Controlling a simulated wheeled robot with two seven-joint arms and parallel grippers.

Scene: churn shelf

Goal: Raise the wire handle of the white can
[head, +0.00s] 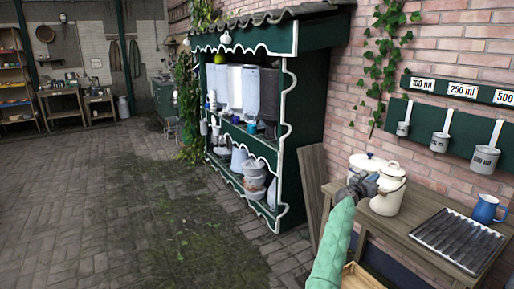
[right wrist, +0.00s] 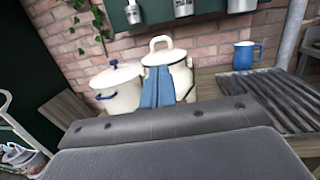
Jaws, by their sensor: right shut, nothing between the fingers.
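The white can (head: 388,201), with a lid and a loop on top, stands upright at the left end of the wooden bench. It also shows in the right wrist view (right wrist: 181,74), partly behind my fingers. Its wire handle is too small and too covered to make out clearly; a thin dark line shows near the can's side. My right gripper (head: 370,187) is at the can's left side in the head view. Its blue fingers are shut and empty in the right wrist view (right wrist: 159,88), in front of the can. I cannot tell whether they touch it. My left gripper is not in view.
A white pot (right wrist: 117,76) with blue handles stands close left of the can. A blue mug (head: 487,209) and a ridged dark tray (head: 458,241) are to the right on the bench (head: 420,216). Measuring cups hang on the brick wall. A green shelf (head: 304,125) stands further left.

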